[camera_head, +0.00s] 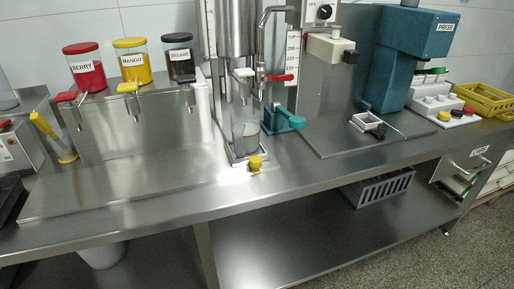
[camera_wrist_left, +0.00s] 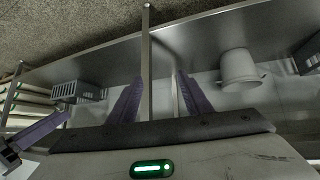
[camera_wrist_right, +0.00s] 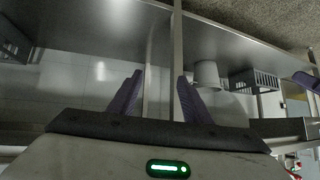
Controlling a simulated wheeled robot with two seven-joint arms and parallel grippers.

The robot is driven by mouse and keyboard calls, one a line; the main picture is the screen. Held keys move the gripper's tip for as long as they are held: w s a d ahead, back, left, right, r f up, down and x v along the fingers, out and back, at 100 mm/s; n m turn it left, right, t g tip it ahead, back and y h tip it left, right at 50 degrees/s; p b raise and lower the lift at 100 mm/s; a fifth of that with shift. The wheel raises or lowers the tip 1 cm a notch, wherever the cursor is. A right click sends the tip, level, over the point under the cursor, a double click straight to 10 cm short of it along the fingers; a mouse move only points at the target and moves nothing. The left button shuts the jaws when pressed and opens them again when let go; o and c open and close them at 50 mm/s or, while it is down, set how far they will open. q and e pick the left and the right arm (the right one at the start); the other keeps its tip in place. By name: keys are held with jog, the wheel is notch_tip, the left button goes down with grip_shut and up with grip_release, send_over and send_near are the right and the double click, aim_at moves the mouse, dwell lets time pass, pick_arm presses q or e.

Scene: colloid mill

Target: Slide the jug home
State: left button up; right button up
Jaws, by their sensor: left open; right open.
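A clear jug (camera_head: 245,137) stands under the spout of the steel mill (camera_head: 236,30), on a small metal base at the middle of the bench. A teal handle-shaped part (camera_head: 284,120) sits just right of it; I cannot tell whether they are joined. A yellow knob (camera_head: 255,163) is in front of the base. My left gripper (camera_wrist_left: 160,92) shows only in its wrist view, with its purple fingers apart and nothing between them. My right gripper (camera_wrist_right: 160,95) shows only in its wrist view, also open and empty. Both are away from the jug.
Berry (camera_head: 85,67), mango (camera_head: 132,62) and a dark-filled dispenser (camera_head: 178,56) stand at the back left. A blue press (camera_head: 402,55) and yellow crate (camera_head: 486,100) are at the right. The bench's front left is clear. A grey crate (camera_head: 378,187) and white bucket (camera_head: 102,255) are below.

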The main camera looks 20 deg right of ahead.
jog(key=w+d+r+p, duration=0.1)
jog(key=w+d+r, duration=0.1)
jog(key=w+r, duration=0.55)
jog(key=n+t+y+p, duration=0.3)
send_near(258, 160)
jog(key=x, duration=0.8)
jog(key=shift+p, duration=0.3)
jog(key=shift+w+a+f, duration=0.15)
jog(key=shift+w, duration=0.2)
pick_arm(q)
jog(key=r, duration=0.1)
jog(key=s+r, duration=0.1)
jog(key=a+r, duration=0.1)
jog(key=shift+s+r, duration=0.35)
jog(key=shift+s, duration=0.1)
pick_arm(e)
jog(key=shift+c, duration=0.6)
grip_shut()
